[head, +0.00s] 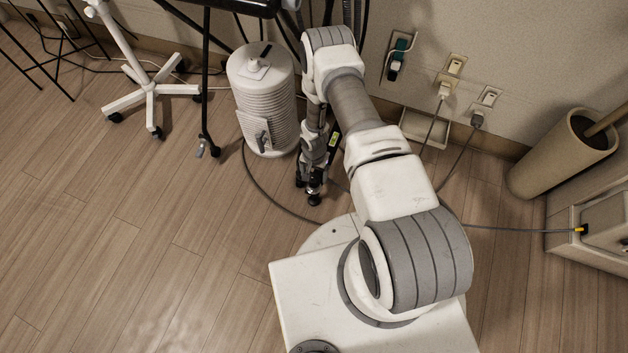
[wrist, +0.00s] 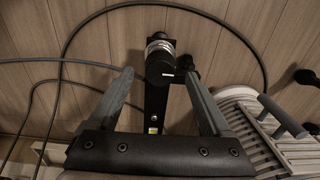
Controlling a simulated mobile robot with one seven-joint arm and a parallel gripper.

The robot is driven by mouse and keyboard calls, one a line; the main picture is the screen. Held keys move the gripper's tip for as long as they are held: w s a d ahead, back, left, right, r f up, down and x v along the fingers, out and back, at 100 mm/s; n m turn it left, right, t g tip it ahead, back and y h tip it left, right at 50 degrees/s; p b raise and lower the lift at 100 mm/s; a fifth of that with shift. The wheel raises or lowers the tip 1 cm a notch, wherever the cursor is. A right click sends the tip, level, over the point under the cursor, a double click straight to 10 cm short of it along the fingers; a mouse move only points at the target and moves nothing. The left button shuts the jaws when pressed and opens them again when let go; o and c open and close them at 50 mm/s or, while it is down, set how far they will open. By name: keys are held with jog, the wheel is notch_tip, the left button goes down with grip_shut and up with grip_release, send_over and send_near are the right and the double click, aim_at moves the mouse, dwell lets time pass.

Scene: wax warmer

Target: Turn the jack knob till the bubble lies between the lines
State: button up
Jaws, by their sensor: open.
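A black knob with a silver ring (wrist: 160,62) shows in the wrist view, at the far end of a black bar (wrist: 156,105). A small yellow-green level vial (wrist: 153,129) is on that bar, nearer my gripper; its bubble and lines are too small to tell. A yellow-green vial also shows in the head view (head: 333,140), beside my arm. My gripper (wrist: 159,76) is open, one finger on each side of the bar, with the knob between and slightly beyond the fingertips in the picture. I cannot tell whether the fingers touch it. In the head view the gripper is small and dark.
A ribbed white canister (head: 262,100) stands close left of my arm; its ribbed side and a grey handle show at right in the wrist view (wrist: 283,117). A white wheeled stand (head: 150,88) is farther left. Cables cross the floor. The wood floor at front left is clear.

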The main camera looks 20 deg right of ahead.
jog(key=shift+f+b, duration=0.35)
jog(key=shift+f, duration=1.1)
jog(key=shift+c, duration=0.2)
grip_shut()
jog(key=shift+n, duration=0.4)
jog(key=n, duration=0.6)
jog(key=shift+n, duration=0.3)
jog(key=n, duration=0.6)
